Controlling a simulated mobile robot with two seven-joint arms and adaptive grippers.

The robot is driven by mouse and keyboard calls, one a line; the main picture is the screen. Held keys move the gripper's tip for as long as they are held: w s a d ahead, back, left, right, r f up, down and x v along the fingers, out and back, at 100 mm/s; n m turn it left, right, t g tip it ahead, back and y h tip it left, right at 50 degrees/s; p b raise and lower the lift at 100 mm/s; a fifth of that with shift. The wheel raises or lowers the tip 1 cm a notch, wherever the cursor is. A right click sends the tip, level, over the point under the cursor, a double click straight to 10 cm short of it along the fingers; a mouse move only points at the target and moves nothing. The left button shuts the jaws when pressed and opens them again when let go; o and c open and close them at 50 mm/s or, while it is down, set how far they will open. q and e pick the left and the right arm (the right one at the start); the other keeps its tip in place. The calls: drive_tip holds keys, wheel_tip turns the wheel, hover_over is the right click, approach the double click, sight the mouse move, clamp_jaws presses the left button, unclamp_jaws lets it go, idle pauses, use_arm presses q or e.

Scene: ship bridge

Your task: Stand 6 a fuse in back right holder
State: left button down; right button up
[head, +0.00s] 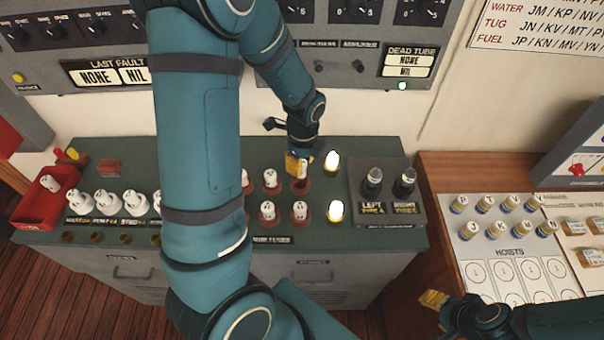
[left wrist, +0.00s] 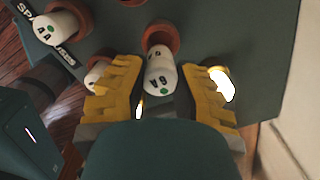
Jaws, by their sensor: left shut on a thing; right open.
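The white fuse marked 6 A (left wrist: 158,78) is between the yellow fingers of my left gripper (left wrist: 160,95), which is shut on it. In the head view, my left gripper (head: 297,165) is over the back right brown holder (head: 301,187) on the green bench. The fuse's lower end meets that holder's ring (left wrist: 162,33); I cannot tell whether it is fully seated. My right gripper (head: 434,299) is open and empty, low at the right, away from the bench.
Other white fuses stand in holders in the front row (head: 267,212) and to the left (head: 270,180). Lit lamps (head: 332,162) stand right of the holders. A red tray (head: 40,205) is at the far left.

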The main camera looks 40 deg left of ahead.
use_arm(q)
drive_tip(key=shift+f, duration=2.25)
drive_tip(key=shift+f, duration=0.1)
drive_tip(key=shift+f+b, duration=0.25)
drive_tip(key=shift+b, duration=0.2)
drive_tip(key=c, duration=0.8)
unclamp_jaws()
drive_tip(key=shift+r, duration=0.1)
